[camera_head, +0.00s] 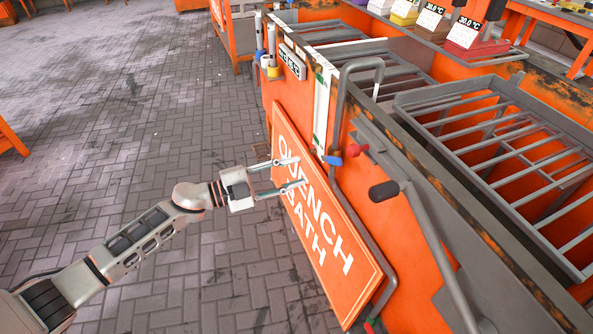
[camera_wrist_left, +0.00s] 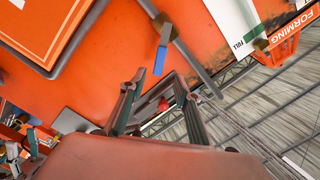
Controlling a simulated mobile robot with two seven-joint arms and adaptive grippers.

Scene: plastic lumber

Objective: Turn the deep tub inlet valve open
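A small blue valve handle (camera_head: 333,160) sits on a grey pipe at the near face of the orange quench bath. In the left wrist view the blue handle (camera_wrist_left: 160,60) is a flat lever just beyond the fingertips. A red knob or handle (camera_head: 358,149) is close to its right; a red part (camera_wrist_left: 163,104) also shows between the fingers in the wrist view. No label shows which one is the deep tub inlet valve. My left gripper (camera_head: 301,171) is open and empty, left of the blue handle and apparently apart from it. My right gripper is out of view.
The orange "QUENCH BATH" sign (camera_head: 322,215) hangs just below my left gripper. A grey bar with a black grip (camera_head: 383,191) stands right of the valves. Slatted grey racks (camera_head: 500,150) cover the tubs. The brick floor (camera_head: 130,110) at left is clear.

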